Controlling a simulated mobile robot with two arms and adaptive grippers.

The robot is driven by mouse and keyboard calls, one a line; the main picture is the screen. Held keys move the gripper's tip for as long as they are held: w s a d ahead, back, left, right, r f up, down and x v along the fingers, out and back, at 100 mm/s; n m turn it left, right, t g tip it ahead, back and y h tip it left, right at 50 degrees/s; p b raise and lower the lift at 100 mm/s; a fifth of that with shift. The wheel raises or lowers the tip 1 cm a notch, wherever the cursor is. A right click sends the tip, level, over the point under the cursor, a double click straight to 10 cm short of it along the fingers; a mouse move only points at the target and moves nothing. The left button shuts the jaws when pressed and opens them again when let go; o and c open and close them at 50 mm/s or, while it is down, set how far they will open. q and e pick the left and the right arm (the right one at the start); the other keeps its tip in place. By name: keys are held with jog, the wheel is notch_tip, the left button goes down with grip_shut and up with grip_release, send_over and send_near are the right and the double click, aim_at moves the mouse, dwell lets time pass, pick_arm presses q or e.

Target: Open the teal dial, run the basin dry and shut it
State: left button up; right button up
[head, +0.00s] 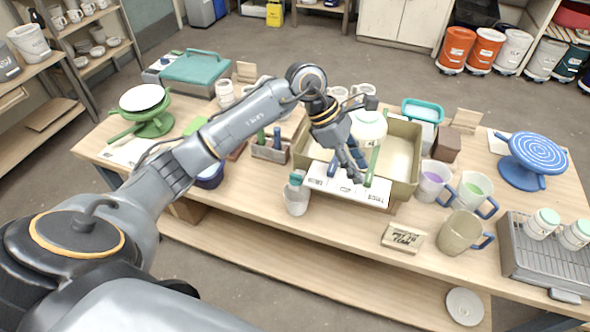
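The basin (405,190) is an olive, box-shaped tub in the middle of the table. A white lettered panel (375,196) runs along its front. A green upright handle (373,167) and a blue one (332,167) stand at this panel; I cannot tell which control is the teal dial. My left gripper (354,174) reaches down over the panel between these handles, close to them. Its dark fingers hide part of the panel, and contact or finger opening is unclear. A white round vessel (369,128) shows behind it. The liquid level is not visible. My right gripper is out of view.
A teal-capped bottle (297,195) stands left of the panel. Mugs (434,181) and a pitcher (460,233) stand to the right, near a lettered block (404,238). A grey rack (548,262) and a blue turntable (533,158) are at far right.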

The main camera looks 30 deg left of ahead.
aim_at(294, 175)
pick_arm(q)
jog(key=a+r+g+y, duration=0.2)
jog(key=a+y, duration=0.5)
jog(key=a, duration=0.9)
jog(key=f+p, duration=0.1)
jog(key=f, duration=0.3)
jog(key=f+p, duration=0.2)
jog(key=f, duration=0.2)
jog(key=f+p, duration=0.1)
jog(key=f, duration=0.3)
jog(key=shift+s+d+f, duration=0.15)
jog(key=shift+s, duration=0.15)
jog(key=shift+f+p, duration=0.3)
jog(key=shift+f, duration=0.2)
grip_shut()
